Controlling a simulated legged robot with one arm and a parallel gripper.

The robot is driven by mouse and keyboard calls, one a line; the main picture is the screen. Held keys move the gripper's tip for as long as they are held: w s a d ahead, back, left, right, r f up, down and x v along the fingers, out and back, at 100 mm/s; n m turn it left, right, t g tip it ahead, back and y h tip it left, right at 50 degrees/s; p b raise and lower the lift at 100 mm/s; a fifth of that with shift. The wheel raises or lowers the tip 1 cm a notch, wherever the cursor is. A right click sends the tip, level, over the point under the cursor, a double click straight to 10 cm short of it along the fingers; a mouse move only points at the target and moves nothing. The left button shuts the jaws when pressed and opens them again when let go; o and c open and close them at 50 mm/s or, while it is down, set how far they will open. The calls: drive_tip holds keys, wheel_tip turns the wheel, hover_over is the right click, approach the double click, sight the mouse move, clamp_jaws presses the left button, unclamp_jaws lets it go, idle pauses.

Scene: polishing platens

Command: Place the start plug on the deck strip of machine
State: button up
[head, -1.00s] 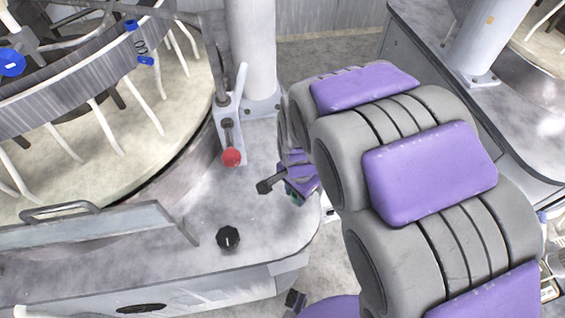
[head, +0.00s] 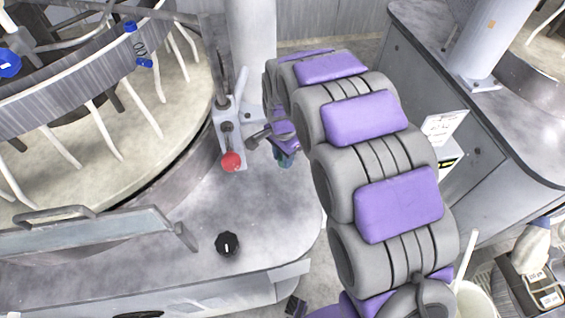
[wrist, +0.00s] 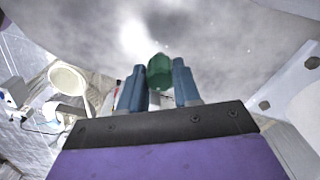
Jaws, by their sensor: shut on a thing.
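My gripper (wrist: 161,88) has two blue fingers in the wrist view, shut on a green plug (wrist: 159,70), which I take to be the start plug. In the head view my gripper (head: 285,159) is at the right part of the machine's deck strip (head: 277,222), right of the red-knobbed lever. The plug cannot be made out there. The deck strip is mottled grey metal. The wrist view also shows a mottled grey surface (wrist: 225,45) beyond the plug. I cannot tell the height of the plug over the deck.
A black knob (head: 228,243) sits on the front deck. The round platen (head: 100,160) is at left. Bare deck lies between the red and black knobs.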

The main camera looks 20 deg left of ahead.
wheel_tip(320, 180, down, 4)
drive_tip(key=shift+r, duration=0.35)
drive_tip(key=o, duration=1.1)
drive_tip(key=shift+c, duration=0.2)
wheel_tip(320, 180, up, 12)
drive_tip(key=shift+f+p, duration=0.25)
drive_tip(key=shift+p, duration=0.25)
drive_tip(key=shift+s+r, duration=0.1)
drive_tip(key=shift+r, duration=0.15)
